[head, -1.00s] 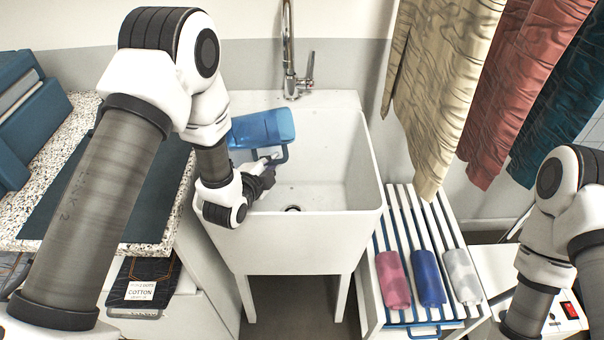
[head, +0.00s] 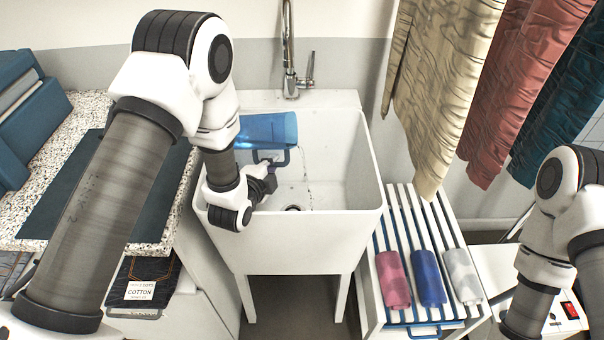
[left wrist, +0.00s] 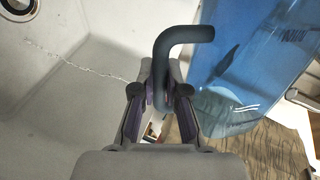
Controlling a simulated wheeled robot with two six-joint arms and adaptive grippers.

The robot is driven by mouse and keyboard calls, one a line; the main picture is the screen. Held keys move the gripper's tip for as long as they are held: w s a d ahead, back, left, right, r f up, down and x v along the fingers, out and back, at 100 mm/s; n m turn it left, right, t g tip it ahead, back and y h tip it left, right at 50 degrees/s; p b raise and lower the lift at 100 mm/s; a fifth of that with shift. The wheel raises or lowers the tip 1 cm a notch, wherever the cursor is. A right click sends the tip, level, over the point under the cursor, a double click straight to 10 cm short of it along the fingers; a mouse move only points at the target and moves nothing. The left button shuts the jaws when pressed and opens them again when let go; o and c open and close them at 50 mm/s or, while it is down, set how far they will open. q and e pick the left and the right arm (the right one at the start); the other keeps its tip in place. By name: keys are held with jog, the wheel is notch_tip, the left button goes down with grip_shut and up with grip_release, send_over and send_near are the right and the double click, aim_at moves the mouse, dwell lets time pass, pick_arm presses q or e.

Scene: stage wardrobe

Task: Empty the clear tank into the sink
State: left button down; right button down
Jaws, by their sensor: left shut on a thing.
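The clear tank (head: 268,131) is a blue-tinted see-through container, tilted over the left part of the white sink (head: 345,200). A thin stream of water falls from its right end into the basin. My left gripper (head: 268,178) is shut on the tank's handle, below the tank. In the left wrist view the gripper (left wrist: 163,95) clasps the dark bent handle (left wrist: 185,36), with the tank (left wrist: 245,70) to the right and water still visible inside. My right arm shows at the right edge, but its gripper is out of view.
A faucet (head: 290,60) stands behind the sink. A slatted rack (head: 400,215) with rolled cloths (head: 428,278) is to its right, under hanging fabrics (head: 435,90). A speckled counter (head: 150,215) with a dark mat borders the sink's left.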

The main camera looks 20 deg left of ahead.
pick_arm(q)
jog(key=shift+s+a, duration=0.2)
jog(key=shift+a, duration=0.1)
jog(key=shift+s+f, duration=0.1)
jog(key=shift+f, duration=0.05)
dwell(0.7)
jog(key=shift+a+m+y, duration=0.3)
jog(key=shift+a, duration=0.05)
jog(key=shift+a+r+m, duration=0.35)
jog(key=shift+a+m, duration=0.05)
dwell(1.0)
jog(key=shift+a+r+m+y+p, duration=0.2)
jog(key=shift+r+m+y+p, duration=0.15)
jog(key=shift+r+m+y, duration=0.2)
dwell(0.9)
jog(key=shift+a+m, duration=0.2)
jog(key=shift+m, duration=0.05)
jog(key=shift+a+f, duration=0.1)
